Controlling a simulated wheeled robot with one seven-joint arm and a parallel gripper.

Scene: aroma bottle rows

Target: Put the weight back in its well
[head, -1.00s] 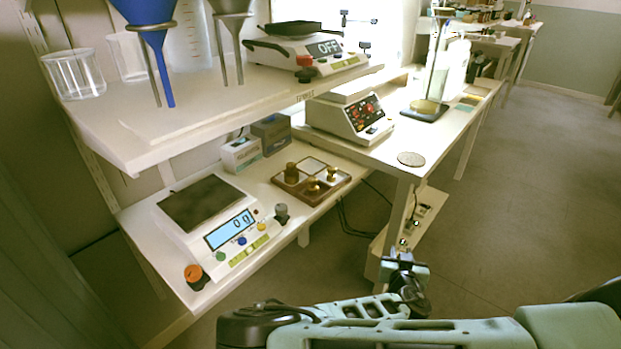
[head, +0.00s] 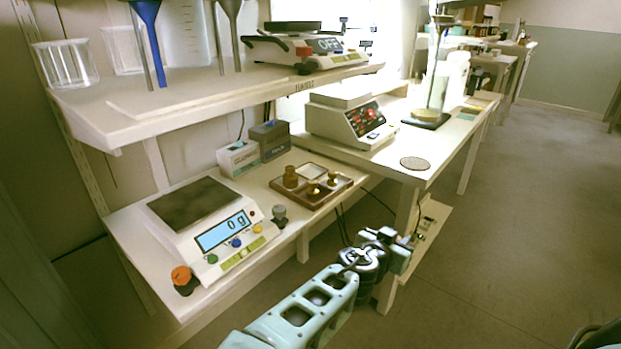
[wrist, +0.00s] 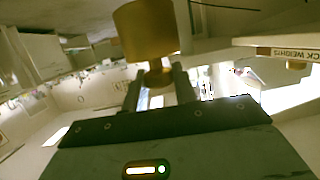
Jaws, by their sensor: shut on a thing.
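My gripper (wrist: 159,82) is shut on a brass weight (wrist: 146,30), gripping its narrow neck with the wide cylinder beyond the fingertips. In the head view my gripper (head: 397,247) is in front of the bench, right of and lower in the picture than the weight tray; the held weight cannot be made out there. The brown tray (head: 340,187) lies on the lower bench. It holds a taller brass weight (head: 290,177) at left and smaller brass weights (head: 313,188) and (head: 332,179). A pale square area shows at its back. Which well is empty is too small to tell.
A balance (head: 205,231) reading 0 g stands left of the tray, with two boxes (head: 238,158) (head: 270,139) behind. A second scale (head: 350,120) is on the higher table at right. A shelf (head: 200,106) overhangs the lower bench. The floor at right is clear.

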